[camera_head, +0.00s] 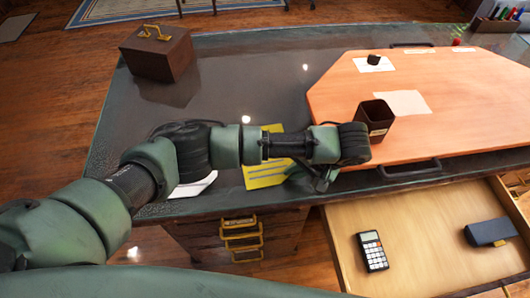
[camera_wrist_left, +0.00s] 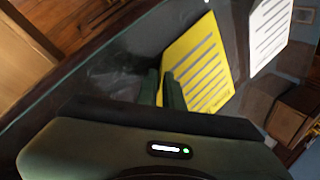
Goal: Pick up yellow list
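The yellow list (camera_head: 262,174) is a sheet with printed lines on the dark desk, near its front edge. My left arm covers part of it in the head view. The list (camera_wrist_left: 203,68) also shows in the left wrist view, just beyond my fingers. My left gripper (camera_wrist_left: 161,88) is at the edge of the list with its two fingers close together and yellow showing between them. I cannot tell whether they pinch the paper. In the head view the left gripper (camera_head: 308,182) is low over the desk, mostly hidden by its wrist. My right gripper is not in view.
A white sheet (camera_head: 193,186) lies left of the list. A brown box (camera_head: 157,55) stands at the back left. An orange board (camera_head: 450,75) carries a dark cup (camera_head: 373,122). Below, an open drawer (camera_head: 425,262) holds a calculator (camera_head: 372,251) and a dark case (camera_head: 490,232).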

